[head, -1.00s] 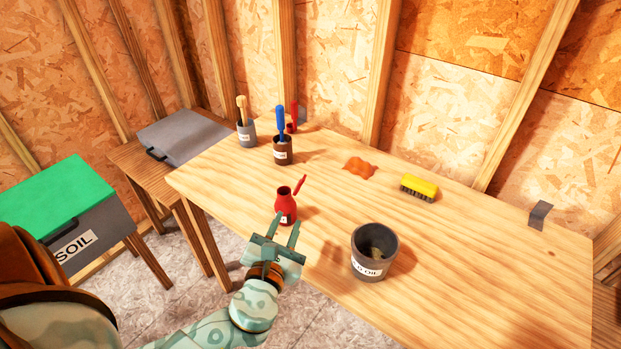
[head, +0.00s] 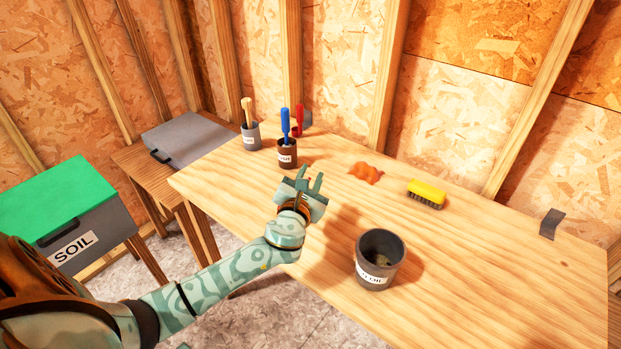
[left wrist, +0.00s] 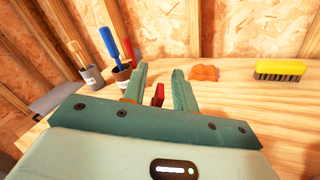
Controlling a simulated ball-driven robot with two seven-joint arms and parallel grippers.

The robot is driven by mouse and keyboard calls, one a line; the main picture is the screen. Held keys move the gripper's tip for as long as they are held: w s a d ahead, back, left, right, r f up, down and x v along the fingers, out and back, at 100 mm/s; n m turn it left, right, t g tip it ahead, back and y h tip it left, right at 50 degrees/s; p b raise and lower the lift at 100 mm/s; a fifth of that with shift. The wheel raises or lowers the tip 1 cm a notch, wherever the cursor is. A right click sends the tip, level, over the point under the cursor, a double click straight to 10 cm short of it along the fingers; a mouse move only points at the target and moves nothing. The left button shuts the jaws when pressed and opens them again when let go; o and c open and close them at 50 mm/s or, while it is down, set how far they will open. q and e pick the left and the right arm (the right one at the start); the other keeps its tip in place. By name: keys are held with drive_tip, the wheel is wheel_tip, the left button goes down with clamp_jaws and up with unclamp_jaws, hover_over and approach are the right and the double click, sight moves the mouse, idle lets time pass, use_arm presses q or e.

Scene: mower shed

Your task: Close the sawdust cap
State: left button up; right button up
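My left gripper (head: 309,185) is open above the near-left part of the workbench, its two fingers pointing toward the back wall. In the left wrist view, a small upright red piece (left wrist: 158,93) shows between the open fingers (left wrist: 162,85), with no clear contact. It looks like the raised cap of the red bottle seen earlier. The bottle's body is hidden in the head view behind my gripper and hand. No sawdust label can be read. My right gripper is not in view.
On the workbench (head: 470,265) stand a dark grey pot (head: 380,258), a brown can with a blue-handled tool (head: 287,155) and a grey cup with a brush (head: 251,138). An orange lump (head: 366,173) and yellow brush (head: 427,192) lie farther right. The bench's right side is mostly clear.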

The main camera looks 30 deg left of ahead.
use_arm(q)
clamp_jaws()
